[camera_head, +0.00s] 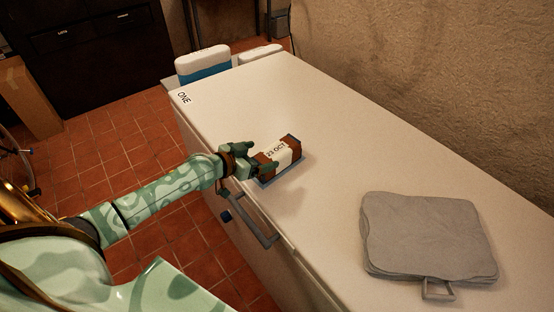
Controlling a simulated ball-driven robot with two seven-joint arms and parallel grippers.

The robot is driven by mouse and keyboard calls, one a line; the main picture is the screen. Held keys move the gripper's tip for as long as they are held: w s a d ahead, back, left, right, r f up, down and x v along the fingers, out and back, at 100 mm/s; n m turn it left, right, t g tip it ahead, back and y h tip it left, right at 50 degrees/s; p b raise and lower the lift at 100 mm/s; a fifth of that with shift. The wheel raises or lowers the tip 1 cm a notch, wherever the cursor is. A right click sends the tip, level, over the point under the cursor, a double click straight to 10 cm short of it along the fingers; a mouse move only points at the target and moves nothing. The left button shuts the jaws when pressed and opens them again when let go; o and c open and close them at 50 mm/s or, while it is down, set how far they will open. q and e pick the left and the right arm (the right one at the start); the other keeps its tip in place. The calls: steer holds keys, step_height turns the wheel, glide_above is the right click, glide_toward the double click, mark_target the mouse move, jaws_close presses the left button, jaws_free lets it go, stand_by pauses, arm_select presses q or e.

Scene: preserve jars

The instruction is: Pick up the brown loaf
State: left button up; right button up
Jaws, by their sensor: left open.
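The brown loaf (291,147) is a small brown block with a pale paper band reading "23 OCT". It lies on a blue-grey mat or tray (291,170) near the left edge of a white chest top. My left gripper (263,160) is open at the loaf's left end, with its fingers close around that end. I cannot tell whether the fingers touch it. The gripper hides part of the loaf's left end. My right gripper is not in view.
The white chest top (345,140) is marked "ONE" and has a grey handle (256,222) on its front side. White containers (203,64) stand beyond the far end. A rough wall runs along the back. The middle of the top is clear.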

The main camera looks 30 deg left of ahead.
mark_target(273, 152)
arm_select(q)
steer(key=b+x, duration=0.1)
steer(key=x, duration=0.4)
steer(key=shift+w+d+f, duration=0.1)
steer(key=shift+w, duration=0.05)
steer(key=shift+c, duration=0.9)
steer(key=c, duration=1.1)
